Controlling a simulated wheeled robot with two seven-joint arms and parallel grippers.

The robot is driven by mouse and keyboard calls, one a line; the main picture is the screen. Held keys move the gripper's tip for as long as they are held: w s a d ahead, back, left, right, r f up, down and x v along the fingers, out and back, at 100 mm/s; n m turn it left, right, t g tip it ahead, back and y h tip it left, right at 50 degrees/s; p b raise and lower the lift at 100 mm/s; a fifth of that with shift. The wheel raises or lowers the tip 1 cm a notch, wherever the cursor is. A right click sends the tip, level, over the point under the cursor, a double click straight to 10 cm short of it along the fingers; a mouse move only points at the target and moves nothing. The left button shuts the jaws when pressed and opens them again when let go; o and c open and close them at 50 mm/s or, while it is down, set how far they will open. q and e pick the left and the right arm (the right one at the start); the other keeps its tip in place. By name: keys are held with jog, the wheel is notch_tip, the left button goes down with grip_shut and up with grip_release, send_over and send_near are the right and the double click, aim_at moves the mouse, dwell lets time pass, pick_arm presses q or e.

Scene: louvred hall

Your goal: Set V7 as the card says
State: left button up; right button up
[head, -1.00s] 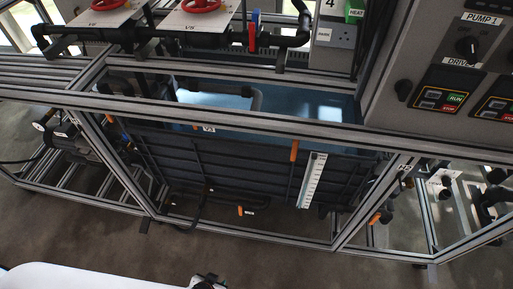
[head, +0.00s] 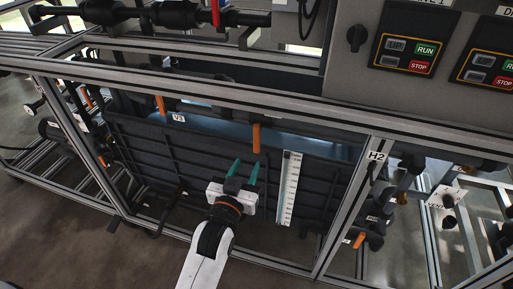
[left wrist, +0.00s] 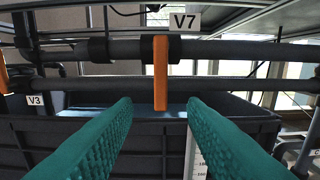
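The V7 handle is an orange lever (left wrist: 160,73) hanging straight down across a dark horizontal pipe, under a white V7 label (left wrist: 184,21). In the head view the orange lever (head: 256,138) hangs in front of the dark tank. My left gripper (head: 246,166) is open, its two teal fingers pointing toward the lever from below. In the left wrist view the fingers (left wrist: 160,115) stand apart with the lever ahead between them; I see no contact. My right gripper is not in view. No readable card shows.
The V3 label (head: 179,118) and another orange lever (head: 160,105) are to the left. A metal frame rail (head: 205,88) runs above the levers. A white scale (head: 288,188) is on the tank (head: 140,150) to the right. A control panel (head: 355,80) is at upper right.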

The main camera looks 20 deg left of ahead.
aim_at(256, 146)
pick_arm(q)
jog(key=w+b, duration=0.2)
jog(key=w, duration=0.2)
jog(key=shift+w+d+f, duration=0.1)
jog(key=shift+w+d, duration=0.05)
jog(key=shift+w, duration=0.15)
jog(key=shift+w+b, duration=0.6)
jog(key=shift+w, duration=1.6)
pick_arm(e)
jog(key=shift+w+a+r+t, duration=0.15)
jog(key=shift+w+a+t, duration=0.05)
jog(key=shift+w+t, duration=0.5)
pick_arm(q)
grip_shut()
